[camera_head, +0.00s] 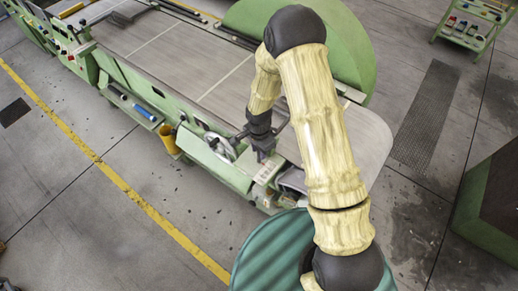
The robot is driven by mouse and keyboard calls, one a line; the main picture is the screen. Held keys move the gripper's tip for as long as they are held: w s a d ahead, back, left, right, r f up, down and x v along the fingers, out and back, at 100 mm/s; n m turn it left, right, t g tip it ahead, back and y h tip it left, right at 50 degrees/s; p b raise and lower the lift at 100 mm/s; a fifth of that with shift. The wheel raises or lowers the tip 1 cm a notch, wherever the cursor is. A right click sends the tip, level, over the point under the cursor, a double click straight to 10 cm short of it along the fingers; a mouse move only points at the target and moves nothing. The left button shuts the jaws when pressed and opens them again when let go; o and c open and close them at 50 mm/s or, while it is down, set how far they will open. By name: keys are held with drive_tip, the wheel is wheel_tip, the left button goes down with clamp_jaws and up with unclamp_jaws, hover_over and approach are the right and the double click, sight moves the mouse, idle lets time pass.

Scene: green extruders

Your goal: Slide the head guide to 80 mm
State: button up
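The green machine (240,178) runs from the upper left to the middle, with a grey flat bed on top. My arm reaches over its near end from the lower right. My dark gripper (262,153) points down by the machine's front edge, close to a small pale block with reddish marks (268,171). I cannot tell whether it touches the block or whether its fingers are apart. I cannot make out which part is the head guide, and no millimetre scale is readable. My arm hides part of the bed's near end.
A handwheel (219,146) sits left of my gripper. A yellow cup (168,138) and a tray with a blue item (143,111) are on the machine's side. A green shelf cart (470,22) stands at upper right. The floor left of the yellow line (140,203) is mostly clear.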

clamp_jaws()
drive_tip(key=shift+s+a+f+b, duration=0.1)
drive_tip(key=shift+s+a+b, duration=0.85)
drive_tip(key=shift+s+a, duration=0.35)
drive_tip(key=shift+s, duration=0.3)
drive_tip(key=o, duration=0.9)
unclamp_jaws()
drive_tip(key=shift+c, duration=0.2)
drive_tip(key=shift+r, duration=0.2)
wheel_tip(320, 180, up, 17)
drive_tip(key=b, duration=0.4)
drive_tip(key=shift+r, duration=0.15)
